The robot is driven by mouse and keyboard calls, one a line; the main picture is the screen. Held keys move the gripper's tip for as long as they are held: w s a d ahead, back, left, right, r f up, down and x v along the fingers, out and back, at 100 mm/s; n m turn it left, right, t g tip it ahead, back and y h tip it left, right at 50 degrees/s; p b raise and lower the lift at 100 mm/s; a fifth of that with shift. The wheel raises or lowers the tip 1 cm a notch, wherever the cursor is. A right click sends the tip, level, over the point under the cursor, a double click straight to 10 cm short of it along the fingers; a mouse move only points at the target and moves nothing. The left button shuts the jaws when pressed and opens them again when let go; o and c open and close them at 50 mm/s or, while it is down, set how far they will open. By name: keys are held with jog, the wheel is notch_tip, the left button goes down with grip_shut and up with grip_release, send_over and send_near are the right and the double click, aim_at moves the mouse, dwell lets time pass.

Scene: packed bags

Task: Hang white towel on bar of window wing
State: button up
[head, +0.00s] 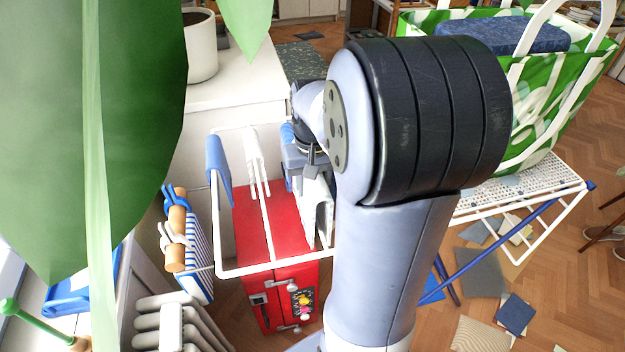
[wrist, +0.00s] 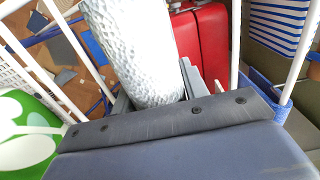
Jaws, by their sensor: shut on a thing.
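My gripper (head: 308,170) is shut on the white towel (head: 319,212), which hangs down below it. In the wrist view the towel (wrist: 135,45) is a pale, dimpled roll between the fingers (wrist: 155,92). The window wing is a white wire frame (head: 268,266) with bars, in the middle of the head view. The gripper and towel are at the right side of this frame. My arm hides part of that side, and I cannot tell whether the towel touches a bar. A blue cloth (head: 218,170) and a white item (head: 257,160) hang on the frame's other bars.
A red suitcase (head: 270,225) stands under the frame. A striped bag (head: 197,255) with a wooden handle is at left. A green-white bag (head: 535,100) stands on a rack (head: 520,190) at right. Large leaves (head: 90,120) cover the upper left. A white cabinet (head: 235,95) stands behind.

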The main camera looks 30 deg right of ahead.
notch_tip(320, 180, down, 10)
jog(key=b, duration=0.6)
dwell(0.4)
jog(key=o, duration=1.2)
jog(key=shift+o, duration=0.2)
notch_tip(320, 180, up, 11)
jog(key=shift+f+p, duration=0.1)
jog(key=shift+p, duration=0.3)
jog(key=shift+f, duration=0.1)
